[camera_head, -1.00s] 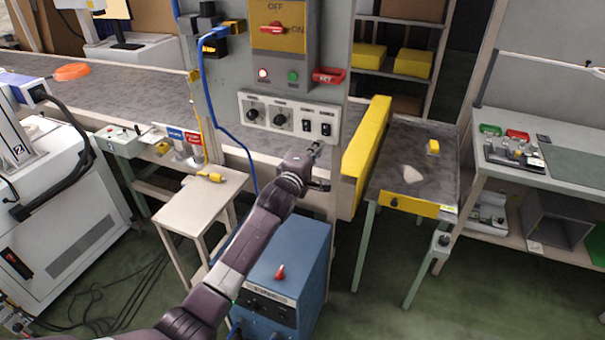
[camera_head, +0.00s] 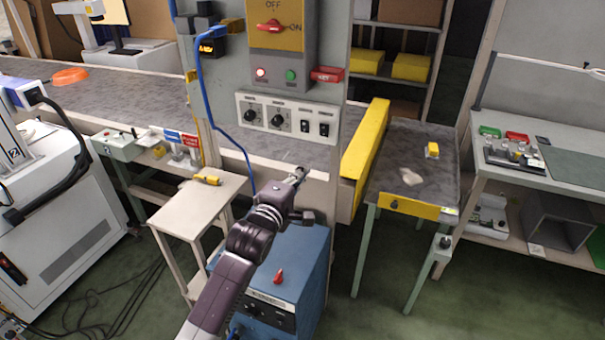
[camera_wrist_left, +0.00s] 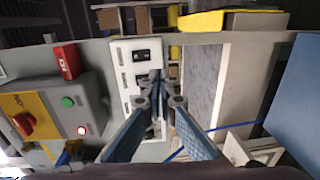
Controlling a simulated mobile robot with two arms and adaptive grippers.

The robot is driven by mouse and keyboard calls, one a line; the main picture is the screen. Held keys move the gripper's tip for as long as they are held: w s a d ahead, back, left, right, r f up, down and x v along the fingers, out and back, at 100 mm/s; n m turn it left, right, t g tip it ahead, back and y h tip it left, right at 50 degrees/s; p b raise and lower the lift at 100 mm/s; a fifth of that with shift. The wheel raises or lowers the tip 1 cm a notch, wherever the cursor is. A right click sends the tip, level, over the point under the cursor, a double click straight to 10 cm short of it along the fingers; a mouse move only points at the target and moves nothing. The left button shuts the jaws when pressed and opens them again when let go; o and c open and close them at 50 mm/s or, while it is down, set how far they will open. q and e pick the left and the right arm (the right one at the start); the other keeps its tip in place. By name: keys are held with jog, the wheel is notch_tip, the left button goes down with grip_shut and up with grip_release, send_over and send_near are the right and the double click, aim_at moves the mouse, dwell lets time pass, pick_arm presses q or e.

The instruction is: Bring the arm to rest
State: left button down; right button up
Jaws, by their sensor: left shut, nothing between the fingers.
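My left arm reaches up from the bottom middle in the head view. Its gripper (camera_head: 300,172) is shut and empty, in front of the panel column, below the switch strip (camera_head: 288,117) and above the blue cabinet (camera_head: 306,262). In the left wrist view the two fingers (camera_wrist_left: 156,85) come together in front of the strip with nothing between them. The yellow and grey control box (camera_head: 282,40) with its red rotary switch is above the strip. My right gripper does not show.
A small beige table (camera_head: 180,218) with a yellow tool (camera_head: 207,180) stands to the left. A yellow guard (camera_head: 364,150) and a dark-topped table (camera_head: 410,185) stand to the right. A blue cable (camera_head: 207,100) hangs down the column. Green floor lies open at the front right.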

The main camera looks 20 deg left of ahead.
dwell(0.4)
pick_arm(q)
jog(key=s+d+f+m+g, duration=0.2)
jog(key=s+f+m+g, duration=0.65)
jog(key=s+f, duration=0.9)
jog(key=s+f+m+g, duration=0.25)
jog(key=s+m, duration=0.25)
jog(key=s, duration=0.7)
jog(key=s+f+m+g, duration=0.25)
jog(key=s+m, duration=0.35)
jog(key=s, duration=0.6)
notch_tip(320, 180, down, 27)
jog(key=s+g, duration=0.2)
jog(key=s+a+f, duration=0.2)
jog(key=s+f, duration=1.3)
jog(key=s, duration=0.1)
jog(key=shift+s+f+g+y, duration=0.2)
jog(key=shift+s+g+y, duration=0.1)
jog(key=shift+s+g, duration=0.05)
